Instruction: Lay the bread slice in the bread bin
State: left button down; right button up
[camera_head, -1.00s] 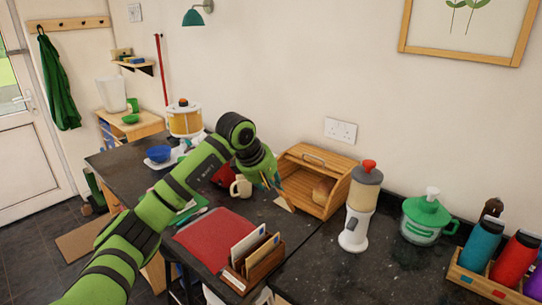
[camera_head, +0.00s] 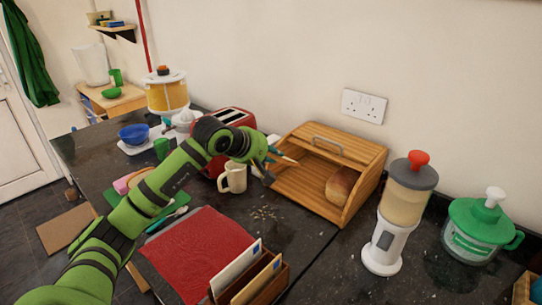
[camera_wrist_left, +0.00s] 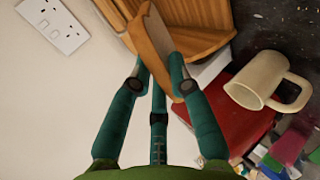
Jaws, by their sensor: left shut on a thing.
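The wooden bread bin (camera_head: 362,162) stands open against the wall in the head view, with a brown loaf (camera_head: 341,185) inside at its right end. My left gripper (camera_head: 272,164) is at the bin's open left front. It is shut on the bread slice (camera_head: 287,160), which shows edge-on and points into the opening. In the left wrist view the slice (camera_wrist_left: 150,42) stands between the teal fingers of my gripper (camera_wrist_left: 158,80), with the bin's slatted wood (camera_wrist_left: 200,25) just behind it. I cannot tell whether the slice touches the bin. My right gripper is not in view.
A cream mug (camera_head: 233,178) and a red toaster (camera_head: 231,118) stand close to my left gripper. A dispenser (camera_head: 402,210) stands right of the bin. A red mat (camera_head: 200,252) and a letter holder (camera_head: 262,280) lie in front. Crumbs (camera_head: 266,214) dot the counter.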

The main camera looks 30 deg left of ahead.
pick_arm(q)
jog(key=shift+x, duration=0.95)
jog(key=shift+w+d+f, duration=0.15)
jog(key=shift+f, duration=0.2)
jog(key=shift+b+x, duration=0.3)
jog(key=shift+x, duration=0.45)
jog(key=shift+b+x, duration=0.3)
jog(key=shift+x, duration=0.7)
jog(key=shift+w+f+b, duration=0.35)
jog(key=shift+w+f, duration=0.25)
jog(key=shift+f, duration=0.25)
jog(key=shift+s+f+b+x, duration=0.1)
jog(key=shift+f+b+x, duration=0.05)
jog(key=shift+b+x, duration=1.05)
jog(key=shift+s+f+b+x, duration=0.15)
jog(key=shift+b+x, duration=0.6)
jog(key=shift+x, duration=0.8)
jog(key=shift+s+f+b+x, duration=0.1)
jog(key=shift+f+b+x, duration=0.05)
jog(key=shift+b+x, duration=1.05)
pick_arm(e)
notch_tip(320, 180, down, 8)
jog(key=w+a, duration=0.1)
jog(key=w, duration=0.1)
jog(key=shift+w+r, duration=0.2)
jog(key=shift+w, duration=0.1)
pick_arm(q)
jog(key=shift+w, duration=0.2)
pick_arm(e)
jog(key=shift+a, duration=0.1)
